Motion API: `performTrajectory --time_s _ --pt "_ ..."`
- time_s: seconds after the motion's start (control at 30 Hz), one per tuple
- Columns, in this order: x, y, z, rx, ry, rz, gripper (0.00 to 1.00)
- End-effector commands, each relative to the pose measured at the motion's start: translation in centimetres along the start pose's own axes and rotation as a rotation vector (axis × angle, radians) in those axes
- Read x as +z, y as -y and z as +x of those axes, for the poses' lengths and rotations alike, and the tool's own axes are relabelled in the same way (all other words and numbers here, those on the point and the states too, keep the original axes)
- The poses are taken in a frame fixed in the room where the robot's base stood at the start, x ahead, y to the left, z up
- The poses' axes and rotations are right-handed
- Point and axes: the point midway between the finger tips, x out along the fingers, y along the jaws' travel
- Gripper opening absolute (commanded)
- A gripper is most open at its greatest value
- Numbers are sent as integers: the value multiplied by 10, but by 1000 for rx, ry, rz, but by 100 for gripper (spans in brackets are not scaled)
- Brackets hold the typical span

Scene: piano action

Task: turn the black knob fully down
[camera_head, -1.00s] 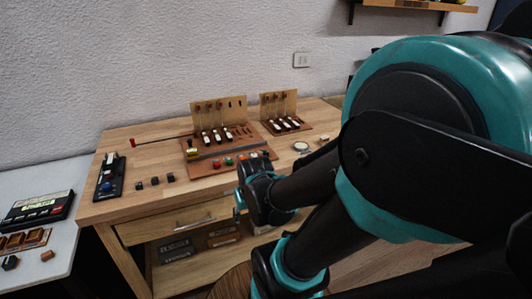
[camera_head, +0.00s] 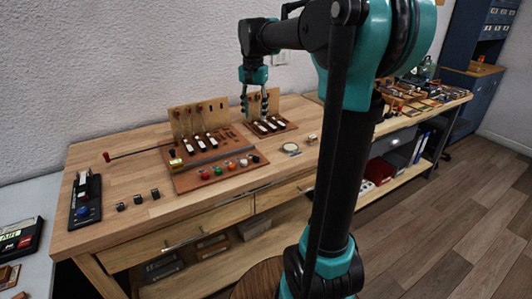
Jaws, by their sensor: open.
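A black knob (camera_head: 255,158) sits at the right end of a row of coloured knobs on the front of the larger wooden piano action board (camera_head: 190,183). Another small black knob (camera_head: 172,153) stands at that board's left back, by a yellow label. I cannot tell how far either is turned. My gripper (camera_head: 254,106) points down with its fingers apart and nothing visible between them. It shows in front of the smaller action model's upright panel, up and behind the knob row in the picture, clear of both knobs.
The smaller action model (camera_head: 285,128) stands right of the larger one. A red-tipped rod (camera_head: 106,157), black blocks (camera_head: 138,199) and a black device (camera_head: 87,195) are at left.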

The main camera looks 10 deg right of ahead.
Motion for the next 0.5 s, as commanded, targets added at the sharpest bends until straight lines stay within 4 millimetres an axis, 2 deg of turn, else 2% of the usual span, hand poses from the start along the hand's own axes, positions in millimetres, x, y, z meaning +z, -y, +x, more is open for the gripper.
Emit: performTrajectory --time_s 0.17,0.5 --pt "0 0 18 0 1 1 43" --pt "0 0 85 0 0 0 43"
